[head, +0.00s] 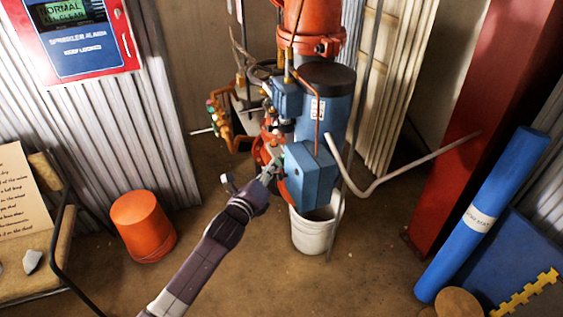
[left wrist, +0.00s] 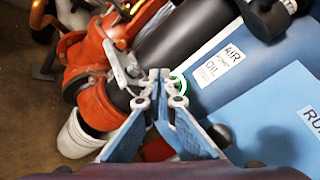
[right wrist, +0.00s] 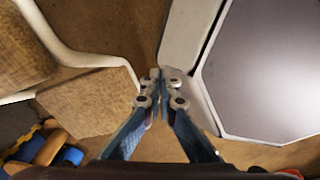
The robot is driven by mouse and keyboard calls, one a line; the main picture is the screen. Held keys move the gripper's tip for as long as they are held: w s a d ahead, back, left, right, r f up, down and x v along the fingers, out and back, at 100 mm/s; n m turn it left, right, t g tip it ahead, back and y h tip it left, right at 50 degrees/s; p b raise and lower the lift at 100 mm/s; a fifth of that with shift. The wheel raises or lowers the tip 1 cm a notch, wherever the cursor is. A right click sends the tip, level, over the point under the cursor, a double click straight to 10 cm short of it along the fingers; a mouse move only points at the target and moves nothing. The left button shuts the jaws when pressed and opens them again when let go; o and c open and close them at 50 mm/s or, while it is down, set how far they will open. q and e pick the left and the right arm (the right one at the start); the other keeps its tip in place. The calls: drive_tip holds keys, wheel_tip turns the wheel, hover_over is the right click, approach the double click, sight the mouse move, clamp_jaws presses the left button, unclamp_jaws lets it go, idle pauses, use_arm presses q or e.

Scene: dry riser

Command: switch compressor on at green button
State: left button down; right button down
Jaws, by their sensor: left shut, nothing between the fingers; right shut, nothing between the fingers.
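The compressor is a blue unit, with a tall blue tank (head: 335,88) above a blue box (head: 312,178) on the red riser pipe. In the left wrist view the tank carries an "AIR" and "OIL" label, and a blue panel (left wrist: 270,115) has a label starting "RU". A bright green ring, the green button (left wrist: 183,88), shows just right of my left fingertips, partly hidden by them. My left gripper (head: 272,172) is shut and empty, close to the left side of the blue box; I cannot tell if it touches. My right gripper (right wrist: 160,82) is shut and empty, away from the compressor.
A white bucket (head: 313,235) stands under the compressor. A bent pale pipe (head: 395,177) sticks out to the right. An orange bucket (head: 142,228) and a chair (head: 62,245) stand left. A red column (head: 470,130) and blue roll (head: 480,215) are at right. Floor in front is clear.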

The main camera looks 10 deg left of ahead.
use_arm(q)
drive_tip(key=shift+a, duration=0.1)
drive_tip(key=s+a+p, duration=0.1)
drive_tip(key=a, duration=0.1)
drive_tip(key=s+a+p, duration=0.1)
drive_tip(key=s+a, duration=0.1)
drive_tip(key=shift+s+a, duration=0.15)
drive_tip(key=shift+a, duration=0.25)
idle(0.3)
